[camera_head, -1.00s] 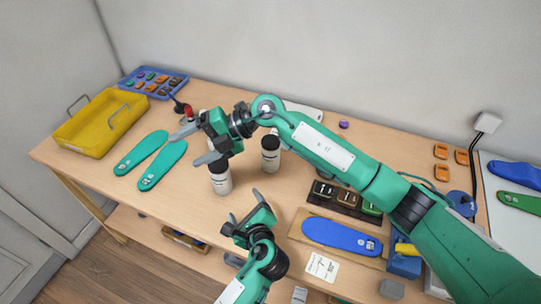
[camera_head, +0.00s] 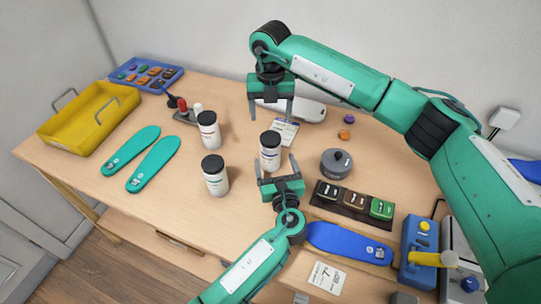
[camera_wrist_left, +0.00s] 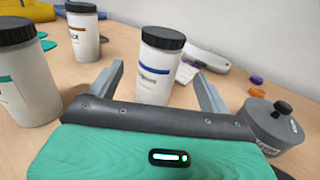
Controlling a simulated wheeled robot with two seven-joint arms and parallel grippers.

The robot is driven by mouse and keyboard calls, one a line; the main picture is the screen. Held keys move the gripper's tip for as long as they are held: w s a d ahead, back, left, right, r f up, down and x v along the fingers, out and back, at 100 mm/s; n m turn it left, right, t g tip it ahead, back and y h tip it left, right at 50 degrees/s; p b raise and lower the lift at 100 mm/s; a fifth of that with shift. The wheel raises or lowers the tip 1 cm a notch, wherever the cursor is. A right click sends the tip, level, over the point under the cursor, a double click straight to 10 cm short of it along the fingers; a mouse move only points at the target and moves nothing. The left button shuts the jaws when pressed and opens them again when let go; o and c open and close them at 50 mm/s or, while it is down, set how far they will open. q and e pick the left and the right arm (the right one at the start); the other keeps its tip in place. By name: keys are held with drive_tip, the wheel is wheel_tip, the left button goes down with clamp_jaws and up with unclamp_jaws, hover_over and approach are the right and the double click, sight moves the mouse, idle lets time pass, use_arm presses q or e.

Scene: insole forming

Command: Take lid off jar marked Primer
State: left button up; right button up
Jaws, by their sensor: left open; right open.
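A white jar with a black lid and a blue band (camera_head: 270,158) stands upright on the table; it also shows in the left wrist view (camera_wrist_left: 154,72), its small print too blurred to read surely as Primer. Its lid (camera_wrist_left: 164,38) is on. My left gripper (camera_head: 276,162) is open, its fingers either side of the jar's lower part, with no visible grip. My right gripper (camera_head: 271,115) is open and empty, pointing down above and behind the jar. Two similar lidded jars stand to the left: one with a red-orange band (camera_wrist_left: 85,38), one with a teal band (camera_wrist_left: 25,85).
A grey lidded pot (camera_head: 336,164) and a dark tray of stamps (camera_head: 352,205) stand to the right. A card (camera_head: 285,132) lies behind the jar. Teal insoles (camera_head: 152,166) and a yellow bin (camera_head: 112,118) are at left. The table's front left is clear.

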sight(270, 146)
use_arm(q)
drive_tip(key=w, duration=0.2)
drive_tip(key=w+a, duration=0.1)
drive_tip(key=w, duration=0.4)
drive_tip(key=shift+w+a, duration=0.25)
clamp_jaws()
use_arm(e)
drive_tip(key=m, duration=0.4)
drive_tip(key=shift+m, duration=0.4)
drive_tip(key=m, duration=0.3)
drive_tip(key=shift+m, duration=0.4)
drive_tip(key=shift+f, duration=4.05)
